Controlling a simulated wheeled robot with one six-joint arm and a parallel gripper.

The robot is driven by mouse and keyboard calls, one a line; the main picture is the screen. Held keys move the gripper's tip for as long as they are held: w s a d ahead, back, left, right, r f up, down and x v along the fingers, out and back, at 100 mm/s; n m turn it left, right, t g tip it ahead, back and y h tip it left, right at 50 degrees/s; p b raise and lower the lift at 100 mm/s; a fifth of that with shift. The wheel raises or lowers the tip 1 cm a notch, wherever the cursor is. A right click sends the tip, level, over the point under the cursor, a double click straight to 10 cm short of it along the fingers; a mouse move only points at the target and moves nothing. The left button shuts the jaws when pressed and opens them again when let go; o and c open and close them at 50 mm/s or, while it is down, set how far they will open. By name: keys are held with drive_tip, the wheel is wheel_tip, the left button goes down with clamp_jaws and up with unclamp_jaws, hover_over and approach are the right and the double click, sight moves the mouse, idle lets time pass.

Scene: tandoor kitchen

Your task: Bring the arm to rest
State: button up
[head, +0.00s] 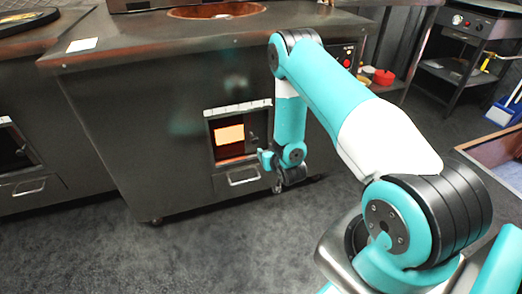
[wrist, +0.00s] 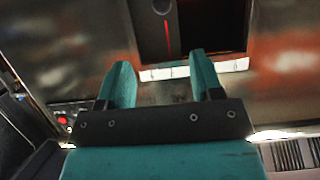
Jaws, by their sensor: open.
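My teal and white arm reaches out from the lower right in the head view and bends down in front of a dark metal tandoor unit (head: 130,120). My gripper (head: 267,160) hangs low beside the unit's small lit opening (head: 230,135). In the wrist view my gripper (wrist: 162,72) has its two teal fingers apart, with nothing between them. Beyond the fingers are a pale strip (wrist: 160,74) and a dark recess (wrist: 185,30) in a blurred metal surface. Whether the gripper touches the unit cannot be told.
A drawer handle (head: 240,180) sits below the opening. A control panel (head: 345,58) is on the unit's right. A second dark unit (head: 30,150) stands at the left. A shelf rack (head: 455,60) and a blue bin (head: 503,112) are at the right. The grey floor (head: 200,245) in front is clear.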

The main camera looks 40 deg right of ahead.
drive_tip(key=shift+s+a+r, duration=0.1)
drive_tip(key=shift+s+a, duration=0.1)
drive_tip(key=shift+s, duration=0.1)
idle(0.4)
drive_tip(key=s+a+r+n+g+y, duration=0.15)
drive_tip(key=a+r+g+y, duration=0.4)
drive_tip(key=a+r, duration=1.35)
drive_tip(key=s+a+r+n+g+y, duration=0.3)
drive_tip(key=s+a+r+n, duration=0.2)
drive_tip(key=s+a+r, duration=0.55)
drive_tip(key=s+r+n+g, duration=0.2)
drive_tip(key=s, duration=0.7)
drive_tip(key=s+r+n+g, duration=0.2)
drive_tip(key=s+r, duration=0.1)
drive_tip(key=s, duration=0.5)
wheel_tip(320, 180, up, 20)
drive_tip(key=p, duration=2.1)
drive_tip(key=shift+w+d, duration=0.15)
drive_tip(key=shift+d, duration=0.1)
